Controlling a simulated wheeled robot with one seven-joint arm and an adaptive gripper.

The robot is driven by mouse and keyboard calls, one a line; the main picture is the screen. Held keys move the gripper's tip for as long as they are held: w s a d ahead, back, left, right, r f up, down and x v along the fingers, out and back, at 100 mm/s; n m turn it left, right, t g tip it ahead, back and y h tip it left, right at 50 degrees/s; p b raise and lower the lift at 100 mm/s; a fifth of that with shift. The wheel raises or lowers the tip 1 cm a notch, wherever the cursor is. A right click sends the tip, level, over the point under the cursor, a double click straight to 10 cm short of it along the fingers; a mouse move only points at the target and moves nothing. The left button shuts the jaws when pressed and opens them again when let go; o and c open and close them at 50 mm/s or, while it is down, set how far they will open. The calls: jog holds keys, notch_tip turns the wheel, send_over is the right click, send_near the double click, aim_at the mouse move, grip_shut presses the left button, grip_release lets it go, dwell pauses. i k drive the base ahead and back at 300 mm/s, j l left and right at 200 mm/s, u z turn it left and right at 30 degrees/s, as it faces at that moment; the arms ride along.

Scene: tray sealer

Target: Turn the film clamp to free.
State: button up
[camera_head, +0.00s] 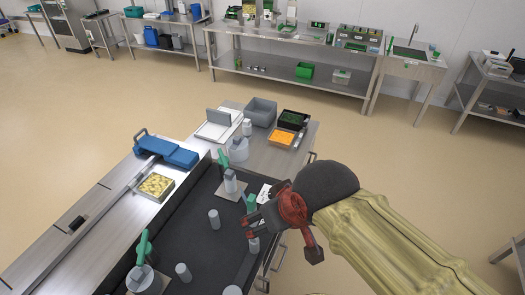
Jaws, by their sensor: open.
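I cannot tell for sure which part is the film clamp. Several green levers stand out on or beside the dark bench top (192,240): an upright far green lever (222,158), a near green lever (143,246) on a round grey base, and a small green part (250,203) close to my gripper. My gripper (250,226), dark with red joints, is open at the right side of the dark top, over or beside a grey cylinder (254,245). Its fingers partly hide what lies behind them. I see no contact with a lever.
Several grey posts, such as one post (214,219), stand on the dark top. A blue handled unit (166,150) and a yellow-filled tray (155,187) are at left. Grey bin (260,111), orange-filled tray (281,138) and dark tray (293,120) sit at the far end.

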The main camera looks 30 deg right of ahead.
aim_at(223, 160)
jog(key=z, duration=0.15)
jog(key=i+l, duration=0.45)
jog(key=l, duration=0.15)
jog(key=i+l+z, duration=0.15)
jog(key=i+l, duration=0.25)
jog(key=l, duration=0.2)
